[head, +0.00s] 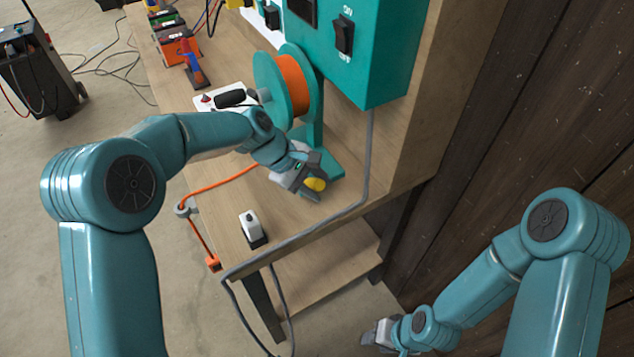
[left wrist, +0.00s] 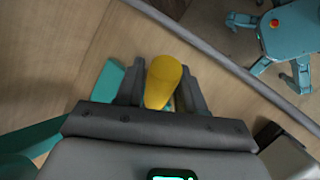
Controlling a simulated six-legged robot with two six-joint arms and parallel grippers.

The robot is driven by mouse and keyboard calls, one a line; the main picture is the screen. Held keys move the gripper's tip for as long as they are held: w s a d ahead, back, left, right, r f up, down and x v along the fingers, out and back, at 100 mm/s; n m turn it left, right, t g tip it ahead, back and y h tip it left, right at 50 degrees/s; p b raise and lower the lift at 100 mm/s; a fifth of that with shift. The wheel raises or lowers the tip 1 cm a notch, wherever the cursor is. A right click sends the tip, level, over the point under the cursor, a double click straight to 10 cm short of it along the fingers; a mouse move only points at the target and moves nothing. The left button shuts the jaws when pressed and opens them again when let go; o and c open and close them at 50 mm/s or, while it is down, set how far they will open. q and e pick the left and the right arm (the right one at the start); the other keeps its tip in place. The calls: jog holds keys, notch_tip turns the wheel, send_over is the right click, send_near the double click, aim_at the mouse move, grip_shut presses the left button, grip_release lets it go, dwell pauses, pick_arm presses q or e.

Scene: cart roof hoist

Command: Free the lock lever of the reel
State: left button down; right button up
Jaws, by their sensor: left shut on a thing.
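The reel (head: 262,78) is a teal drum wound with orange cord, on a teal stand at the back of the bench. A yellow lever knob (head: 315,184) shows low by the stand's foot. My left gripper (head: 311,183) is shut on it. In the left wrist view the yellow knob (left wrist: 163,80) sits between the two dark fingers, with teal parts of the stand beside them. The rest of the lever is hidden by the gripper. My right gripper (head: 374,337) hangs low at the bottom, away from the bench; its finger opening is too small to make out.
A teal box (head: 372,50) with an ON/OFF switch stands behind the reel. A grey cable (head: 330,215) crosses the bench. A small black-and-white device (head: 251,228) is near the front edge. Orange cord runs through a ring (head: 186,208) to an orange plug (head: 213,263).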

pick_arm(q)
jog(key=shift+w+r, duration=0.15)
jog(key=shift+r, duration=0.05)
jog(key=c, duration=0.8)
grip_release()
jog(key=shift+s+r, duration=0.1)
jog(key=shift+s, duration=0.1)
jog(key=shift+w+a, duration=0.15)
jog(key=b+v, duration=0.1)
jog(key=v, duration=1.5)
jog(key=shift+a, duration=0.15)
